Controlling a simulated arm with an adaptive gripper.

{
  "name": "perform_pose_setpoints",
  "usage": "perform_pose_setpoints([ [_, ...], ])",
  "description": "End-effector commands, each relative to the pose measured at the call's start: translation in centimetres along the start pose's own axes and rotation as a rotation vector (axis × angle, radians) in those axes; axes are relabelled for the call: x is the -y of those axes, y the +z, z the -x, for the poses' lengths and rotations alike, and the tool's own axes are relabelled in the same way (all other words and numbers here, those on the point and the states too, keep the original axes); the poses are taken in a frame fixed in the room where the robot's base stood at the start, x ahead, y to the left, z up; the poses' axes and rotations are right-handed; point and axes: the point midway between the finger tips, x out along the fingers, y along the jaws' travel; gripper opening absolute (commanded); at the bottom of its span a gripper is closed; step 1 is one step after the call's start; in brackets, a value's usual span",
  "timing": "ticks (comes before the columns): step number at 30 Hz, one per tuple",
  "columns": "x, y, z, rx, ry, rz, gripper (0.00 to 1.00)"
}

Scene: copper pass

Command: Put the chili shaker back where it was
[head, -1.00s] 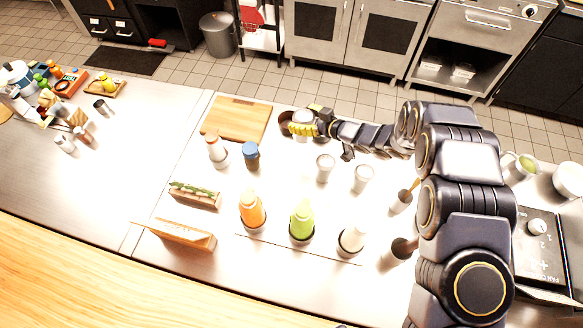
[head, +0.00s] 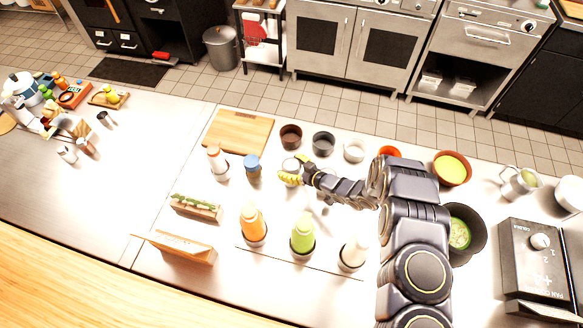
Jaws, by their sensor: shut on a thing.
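My gripper (head: 291,174), with yellow fingertips, is shut around a small pale, silvery shaker (head: 290,164); I take this as the chili shaker, though no label is readable. Its top shows above the fingers; its lower part is hidden, so I cannot tell whether its base touches the counter. It is just right of a blue-topped shaker (head: 252,168), apart from it. A white shaker with an orange-tinted top (head: 217,162) stands further left. My arm hides much of the counter to the right of the gripper.
Orange (head: 253,228), green (head: 302,238) and white (head: 353,250) bottles stand in front. Behind are a cutting board (head: 238,132) and brown (head: 291,136), dark grey (head: 323,143) and white (head: 354,150) bowls. A herb box (head: 196,208) sits front left.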

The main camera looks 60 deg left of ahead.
Motion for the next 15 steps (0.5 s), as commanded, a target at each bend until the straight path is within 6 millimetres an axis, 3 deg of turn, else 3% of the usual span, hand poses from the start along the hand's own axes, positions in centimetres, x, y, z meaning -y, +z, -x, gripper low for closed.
perform_pose_setpoints([
  [3, 0.12, 1.14, -0.36, 0.003, -0.001, -0.003, 0.24],
  [14, 0.03, 1.39, -0.46, 0.002, 0.0, -0.002, 0.24],
  [15, 0.04, 1.36, -0.48, 0.002, 0.0, -0.001, 0.7],
])
